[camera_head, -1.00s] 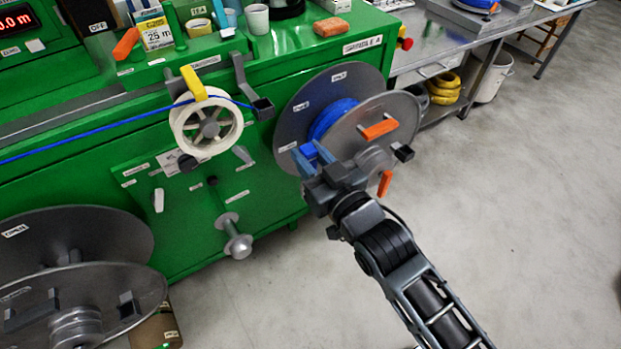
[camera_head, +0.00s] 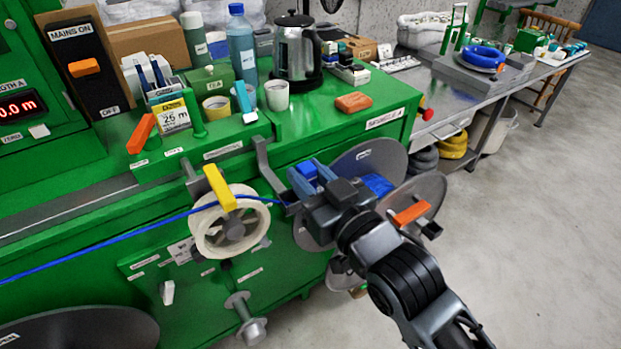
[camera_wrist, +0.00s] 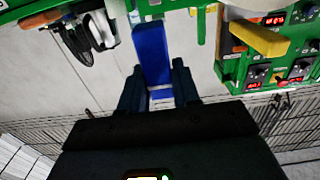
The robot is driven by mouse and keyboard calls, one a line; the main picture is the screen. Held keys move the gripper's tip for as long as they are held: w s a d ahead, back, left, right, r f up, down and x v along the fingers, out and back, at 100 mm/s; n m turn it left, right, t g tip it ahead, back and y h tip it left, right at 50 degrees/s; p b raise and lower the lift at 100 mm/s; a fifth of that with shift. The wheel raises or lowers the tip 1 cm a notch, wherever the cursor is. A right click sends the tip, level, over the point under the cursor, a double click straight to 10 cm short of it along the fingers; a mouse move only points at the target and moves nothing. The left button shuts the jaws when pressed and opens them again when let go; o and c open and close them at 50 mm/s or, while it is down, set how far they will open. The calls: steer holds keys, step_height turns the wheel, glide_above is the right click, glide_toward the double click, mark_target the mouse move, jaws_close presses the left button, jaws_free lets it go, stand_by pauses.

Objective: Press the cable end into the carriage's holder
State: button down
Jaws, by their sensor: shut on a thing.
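My gripper (camera_head: 310,176) is shut on a blue block (camera_head: 306,168). The block shows in the wrist view (camera_wrist: 151,55) as a long blue piece between the two fingers. I cannot tell whether it is the cable's end. A blue cable (camera_head: 110,236) runs from the left across a pale spoked wheel (camera_head: 218,240) with a yellow arm (camera_head: 219,186). It reaches a dark bracket (camera_head: 264,163) with a small cup at its lower end, just left of my gripper. Whether block and bracket touch is unclear. No holder can be made out for certain.
A grey reel (camera_head: 430,190) with blue cable and an orange handle (camera_head: 411,213) stands behind and beside my gripper. The green machine's top (camera_head: 335,120) carries an orange-brown block (camera_head: 353,102), a kettle and cups. The floor at right is clear.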

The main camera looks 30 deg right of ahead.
steer(key=shift+w+f+b, duration=0.55)
steer(key=shift+w+f, duration=0.1)
steer(key=shift+w, duration=0.45)
steer(key=shift+w+f+b, duration=0.6)
steer(key=shift+w+f, duration=0.1)
steer(key=shift+w, duration=0.35)
steer(key=shift+w+f+b, duration=0.55)
steer(key=shift+w+f, duration=0.1)
steer(key=shift+w, duration=0.45)
steer(key=shift+f+b, duration=1.4)
steer(key=shift+f, duration=0.7)
stand_by(1.2)
steer(key=c, duration=0.7)
jaws_free()
steer(key=shift+c, duration=0.2)
